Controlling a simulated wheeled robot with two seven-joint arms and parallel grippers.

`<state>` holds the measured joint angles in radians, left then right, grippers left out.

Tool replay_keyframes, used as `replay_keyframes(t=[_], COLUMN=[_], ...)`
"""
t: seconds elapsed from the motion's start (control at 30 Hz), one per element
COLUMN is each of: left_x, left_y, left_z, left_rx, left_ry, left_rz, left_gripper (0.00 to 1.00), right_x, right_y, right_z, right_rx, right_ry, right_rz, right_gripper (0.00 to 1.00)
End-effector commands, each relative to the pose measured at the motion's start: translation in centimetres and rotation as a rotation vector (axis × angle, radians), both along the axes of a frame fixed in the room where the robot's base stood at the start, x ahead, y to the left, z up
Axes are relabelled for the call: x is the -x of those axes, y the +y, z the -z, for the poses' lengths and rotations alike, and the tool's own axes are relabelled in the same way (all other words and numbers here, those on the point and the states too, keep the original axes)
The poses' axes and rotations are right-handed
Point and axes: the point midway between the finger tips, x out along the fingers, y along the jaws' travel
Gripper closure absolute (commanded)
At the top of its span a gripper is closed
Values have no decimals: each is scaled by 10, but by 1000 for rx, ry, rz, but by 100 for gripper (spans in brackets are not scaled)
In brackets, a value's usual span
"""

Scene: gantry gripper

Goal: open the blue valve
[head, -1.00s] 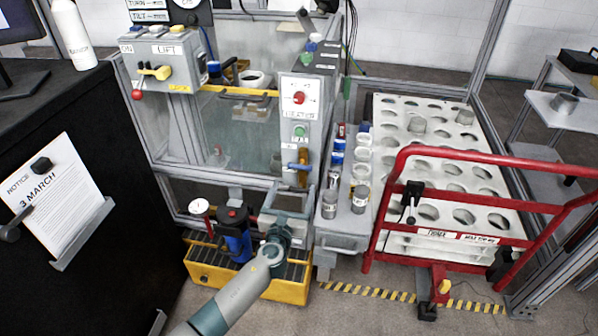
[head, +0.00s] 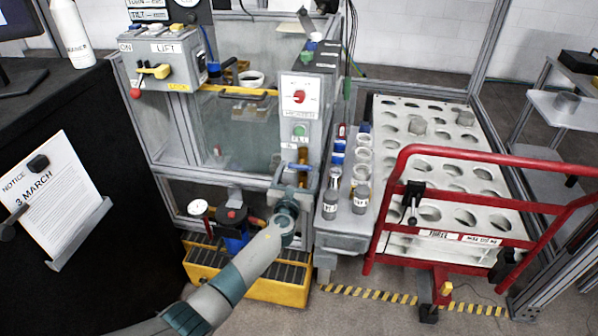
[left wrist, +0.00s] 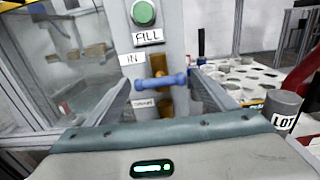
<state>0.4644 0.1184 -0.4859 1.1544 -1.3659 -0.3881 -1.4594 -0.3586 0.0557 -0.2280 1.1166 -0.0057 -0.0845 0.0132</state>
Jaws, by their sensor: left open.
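The blue valve (head: 302,167) is a short horizontal blue handle on the grey panel post, below the green button. In the left wrist view the blue valve (left wrist: 160,82) lies across a brass-coloured pipe, beside an "IN" label. My left gripper (head: 295,174) is open in front of the valve, with its fingers pointing at the panel. In the left wrist view the left gripper (left wrist: 162,77) has one finger to each side of the handle. I cannot tell whether either finger touches it. My right gripper is not in view.
A green button (left wrist: 144,13) sits above the valve. A rack with bottles (head: 345,230) stands close to the right. A red rail (head: 470,155) fronts a white perforated tray (head: 455,185). A yellow-sided floor tray (head: 270,290) lies below my arm.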

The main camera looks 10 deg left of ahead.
Motion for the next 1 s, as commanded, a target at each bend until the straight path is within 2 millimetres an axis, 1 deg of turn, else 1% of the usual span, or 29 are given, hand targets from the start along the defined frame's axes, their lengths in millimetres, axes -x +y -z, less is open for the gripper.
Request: replay_keyframes(t=[0.03, 0.13, 0.47, 0.67, 0.7, 0.8, 1.0], left_x=[0, 0, 0, 0, 0, 0, 0], left_y=[0, 0, 0, 0, 1, 0, 1], left_z=[0, 0, 1, 2, 2, 2, 3], left_rx=[0, 0, 18, 83, 103, 163, 322], left_ry=[0, 0, 0, 0, 0, -1, -1], left_rz=[0, 0, 0, -1, -1, -1, 0], left_gripper=[30, 54, 54, 54, 54, 54, 54], right_x=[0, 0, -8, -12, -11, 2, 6], right_y=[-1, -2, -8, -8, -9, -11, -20], right_z=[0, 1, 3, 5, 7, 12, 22], right_rx=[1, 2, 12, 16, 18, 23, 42], right_ry=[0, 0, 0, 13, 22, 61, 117], right_rz=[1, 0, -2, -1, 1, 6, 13], right_gripper=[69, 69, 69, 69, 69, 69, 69])
